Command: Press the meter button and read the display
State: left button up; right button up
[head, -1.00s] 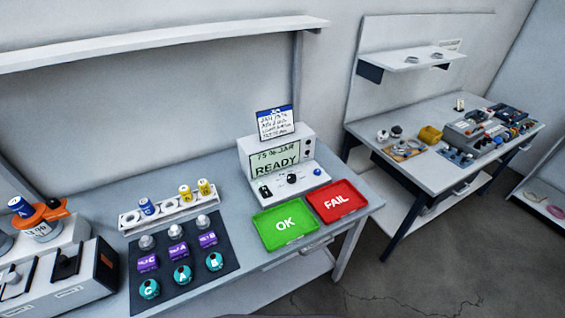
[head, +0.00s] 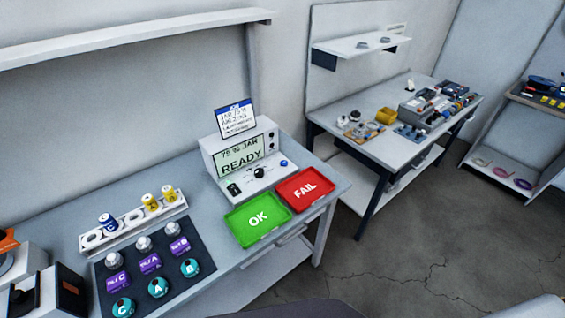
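The white meter (head: 238,152) stands at the back right of the near bench. Its display (head: 242,153) shows a first line that looks like "75 % JAR", with "READY" below it. Its sloped front panel has a black knob (head: 259,172), a dark switch (head: 233,188) at the left and a small blue button (head: 283,163) at the right. A card with a blue header (head: 236,118) and handwritten-looking lines stands above the meter; its text is too small to read surely. Neither of my grippers is in view.
A green OK tray (head: 240,233) and a red FAIL tray (head: 318,198) lie in front of the meter. A dark mat (head: 207,257) with jars and a white rack (head: 88,259) with bottles are left. A second bench (head: 394,150) stands right, beyond open floor (head: 400,250).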

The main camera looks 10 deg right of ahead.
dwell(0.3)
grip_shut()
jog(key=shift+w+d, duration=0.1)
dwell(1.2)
